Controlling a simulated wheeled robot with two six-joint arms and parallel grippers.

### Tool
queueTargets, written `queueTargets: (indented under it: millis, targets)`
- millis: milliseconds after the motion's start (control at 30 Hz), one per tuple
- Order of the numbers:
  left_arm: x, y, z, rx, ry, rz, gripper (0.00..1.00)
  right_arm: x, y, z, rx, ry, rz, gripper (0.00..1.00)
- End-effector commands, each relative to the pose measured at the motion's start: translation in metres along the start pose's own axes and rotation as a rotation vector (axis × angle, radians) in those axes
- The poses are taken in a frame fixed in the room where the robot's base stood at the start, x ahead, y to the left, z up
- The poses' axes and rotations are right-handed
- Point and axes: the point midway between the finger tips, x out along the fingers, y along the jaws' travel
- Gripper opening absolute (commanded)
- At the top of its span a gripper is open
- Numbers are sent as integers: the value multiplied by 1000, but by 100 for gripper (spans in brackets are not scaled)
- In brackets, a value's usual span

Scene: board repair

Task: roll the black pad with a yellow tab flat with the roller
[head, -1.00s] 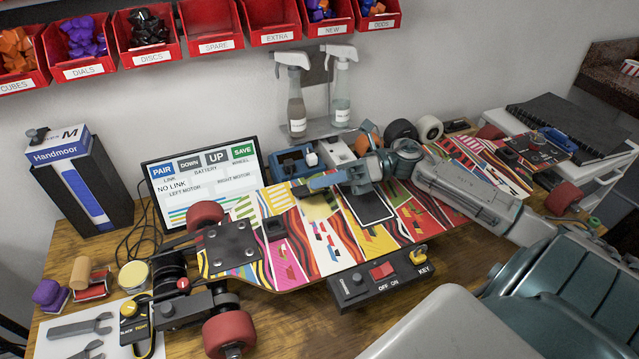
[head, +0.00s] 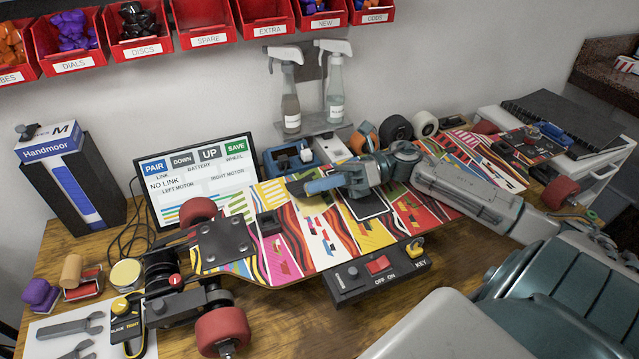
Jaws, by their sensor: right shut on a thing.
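A black pad (head: 371,209) with a pale edge lies on the colourful skateboard deck (head: 318,252), near its middle. Its far part is hidden under my right gripper, and I cannot make out a yellow tab. My right gripper (head: 335,183) comes in from the right, low over the pad's far left side. It is shut on what looks like the roller, of which a blue bar (head: 318,186) shows, pointing left. Whether the roller touches the pad is hidden. My left gripper is not in view.
A switch box (head: 350,282) with a key stands at the deck's near edge. Red wheels (head: 222,329) and a black truck are at the left end. A screen (head: 200,180), spray bottles (head: 291,110) and loose wheels (head: 397,129) stand behind. Wooden table shows in front.

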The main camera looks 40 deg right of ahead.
Motion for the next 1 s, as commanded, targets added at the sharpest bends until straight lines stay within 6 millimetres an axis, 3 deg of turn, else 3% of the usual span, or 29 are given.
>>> queueTargets:
  millis: [33,100,167,567,867,1000]
  targets:
    - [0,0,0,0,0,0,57,0,-1,-2,4,2,0,0]
    - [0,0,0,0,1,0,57,0,-1,-2,4,2,0,20]
    - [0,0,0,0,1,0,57,0,0,-1,3,2,0,28]
    - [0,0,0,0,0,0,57,-6,-1,-1,4,3,-2,28]
    - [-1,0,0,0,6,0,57,-47,0,-1,7,7,-6,28]
    - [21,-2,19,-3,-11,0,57,-75,0,0,8,6,-7,28]
